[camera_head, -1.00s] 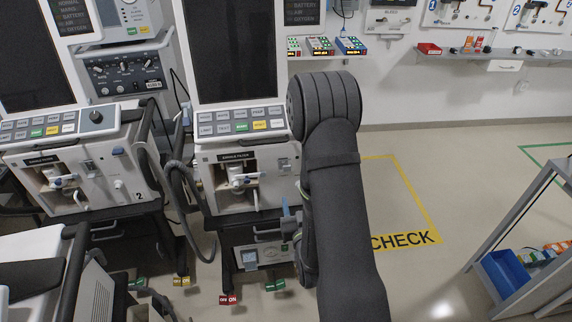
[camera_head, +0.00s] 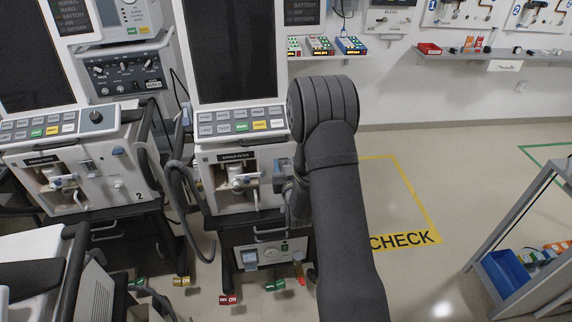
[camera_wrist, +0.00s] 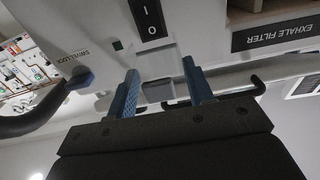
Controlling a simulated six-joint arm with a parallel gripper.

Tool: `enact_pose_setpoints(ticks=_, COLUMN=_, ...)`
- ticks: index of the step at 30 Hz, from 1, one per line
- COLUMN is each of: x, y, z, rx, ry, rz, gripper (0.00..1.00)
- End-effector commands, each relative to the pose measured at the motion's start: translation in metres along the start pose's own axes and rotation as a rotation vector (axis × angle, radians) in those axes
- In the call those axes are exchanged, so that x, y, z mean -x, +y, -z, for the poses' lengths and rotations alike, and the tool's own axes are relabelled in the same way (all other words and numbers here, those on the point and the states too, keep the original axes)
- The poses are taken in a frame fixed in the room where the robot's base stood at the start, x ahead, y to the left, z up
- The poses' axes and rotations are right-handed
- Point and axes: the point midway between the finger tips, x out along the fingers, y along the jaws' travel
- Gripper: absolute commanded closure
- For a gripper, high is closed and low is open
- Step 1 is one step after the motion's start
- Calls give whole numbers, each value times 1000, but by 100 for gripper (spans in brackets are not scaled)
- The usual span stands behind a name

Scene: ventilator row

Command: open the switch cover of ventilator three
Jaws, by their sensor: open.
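The right-hand ventilator (camera_head: 226,204) stands beside the ventilator marked 2 in the head view; its own number is hidden. A black rocker switch (camera_wrist: 150,18) marked I and O lies just beyond the fingertips. A small grey block (camera_wrist: 157,90), possibly the switch cover, shows between the fingers, with no clear contact. I cannot tell whether the cover is open or shut.
The ventilator marked 2 (camera_head: 117,186) stands to the left, with a hose between the two.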

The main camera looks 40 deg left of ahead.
Motion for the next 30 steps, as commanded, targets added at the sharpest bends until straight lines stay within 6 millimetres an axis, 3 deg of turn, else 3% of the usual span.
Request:
enact_pose_setpoints(ticks=10, x=-4, y=0, z=0, rx=0, ry=0, rz=0, gripper=55)
enact_pose_setpoints(ticks=17, x=-4, y=0, z=0, rx=0, ry=0, rz=0, gripper=98)
enact_pose_setpoints(ticks=30, x=-8, y=0, z=9, rx=0, ry=-150, rz=0, gripper=97)
